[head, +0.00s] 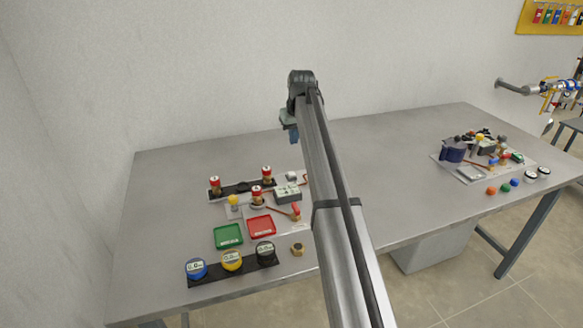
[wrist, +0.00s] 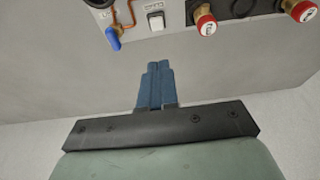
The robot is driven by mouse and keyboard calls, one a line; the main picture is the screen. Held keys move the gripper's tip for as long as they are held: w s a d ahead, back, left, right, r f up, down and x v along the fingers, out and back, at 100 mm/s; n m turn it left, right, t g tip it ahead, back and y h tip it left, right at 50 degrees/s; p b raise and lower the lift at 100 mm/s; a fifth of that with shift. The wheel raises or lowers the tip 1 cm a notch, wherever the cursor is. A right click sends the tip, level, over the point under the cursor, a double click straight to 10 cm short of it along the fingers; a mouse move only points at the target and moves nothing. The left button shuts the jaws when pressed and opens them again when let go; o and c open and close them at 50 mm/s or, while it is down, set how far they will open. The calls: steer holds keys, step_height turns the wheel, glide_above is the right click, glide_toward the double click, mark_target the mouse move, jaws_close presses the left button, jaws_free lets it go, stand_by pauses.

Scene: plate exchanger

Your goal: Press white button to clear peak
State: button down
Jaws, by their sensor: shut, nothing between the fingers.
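A small white button (wrist: 156,21) stands on a light panel near the top of the wrist view, beside a small label. A white block that looks like the same button shows in the head view (head: 291,176), behind the grey meter box. My gripper (head: 294,134) is above the table's back part in the head view, with its blue fingers pointing down. In the wrist view the blue fingers (wrist: 158,66) are together, with nothing between them. They are apart from the button, with bare grey surface between.
Red-capped valves (wrist: 204,22) stand right of the button and a blue lever (wrist: 113,39) left of it. Green (head: 228,236) and red (head: 262,227) trays and several round gauges (head: 232,261) lie toward the front. Another equipment group (head: 470,173) is at right. The table's middle is bare.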

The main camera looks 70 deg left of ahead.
steer(key=shift+f, duration=0.15)
glide_above(291, 174)
step_height(291, 174, down, 12)
steer(key=shift+d+r, duration=0.1)
steer(key=shift+r, duration=0.1)
steer(key=shift+f, duration=0.9)
steer(key=shift+d+f, duration=0.15)
steer(key=shift+f, duration=0.95)
step_height(291, 174, up, 5)
steer(key=shift+f, duration=0.1)
steer(key=v, duration=1)
steer(key=shift+r, duration=0.2)
